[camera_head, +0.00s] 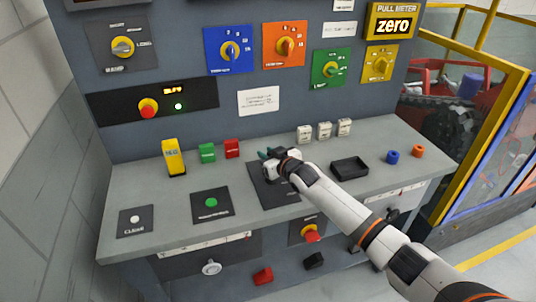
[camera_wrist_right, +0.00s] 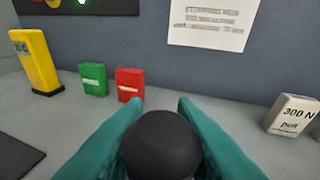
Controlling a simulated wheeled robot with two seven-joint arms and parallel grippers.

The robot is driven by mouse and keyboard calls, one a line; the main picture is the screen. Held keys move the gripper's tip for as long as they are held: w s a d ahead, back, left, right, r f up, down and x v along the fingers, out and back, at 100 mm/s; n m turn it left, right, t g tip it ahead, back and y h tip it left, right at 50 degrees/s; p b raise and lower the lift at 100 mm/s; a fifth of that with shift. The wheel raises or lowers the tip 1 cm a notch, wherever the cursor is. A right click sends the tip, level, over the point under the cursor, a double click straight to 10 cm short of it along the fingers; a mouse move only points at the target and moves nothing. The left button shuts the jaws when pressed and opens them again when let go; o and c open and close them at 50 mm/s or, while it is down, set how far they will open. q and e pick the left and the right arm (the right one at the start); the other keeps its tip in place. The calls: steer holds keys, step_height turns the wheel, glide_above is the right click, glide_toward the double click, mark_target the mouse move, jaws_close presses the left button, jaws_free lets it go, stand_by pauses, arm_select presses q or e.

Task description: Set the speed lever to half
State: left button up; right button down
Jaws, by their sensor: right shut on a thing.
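My right gripper (camera_head: 272,155) reaches in from the lower right of the head view, over a dark plate (camera_head: 272,197) on the grey desk. In the right wrist view its teal fingers (camera_wrist_right: 159,106) are closed on both sides of a round black knob (camera_wrist_right: 160,140), which I take to be the speed lever's knob. The lever's shaft and any scale marks are hidden behind my gripper and arm, so I cannot tell its setting. My left gripper is not in view.
A yellow device (camera_head: 173,157), a green block (camera_head: 207,152) and a red block (camera_head: 232,148) stand left of my gripper. White weights (camera_head: 324,130) stand behind to the right, near a black tray (camera_head: 349,169). Dials and a "zero" display (camera_head: 393,25) are on the upright panel.

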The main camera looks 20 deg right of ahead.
steer(key=shift+s+d+f, duration=0.1)
steer(key=shift+f, duration=0.4)
steer(key=c, duration=1.5)
jaws_free()
steer(key=o, duration=0.3)
steer(key=shift+w+f, duration=0.1)
steer(key=shift+w, duration=0.2)
steer(key=shift+s+r, duration=0.2)
steer(key=shift+r, duration=0.1)
steer(key=v, duration=1.1)
steer(key=shift+s, duration=0.3)
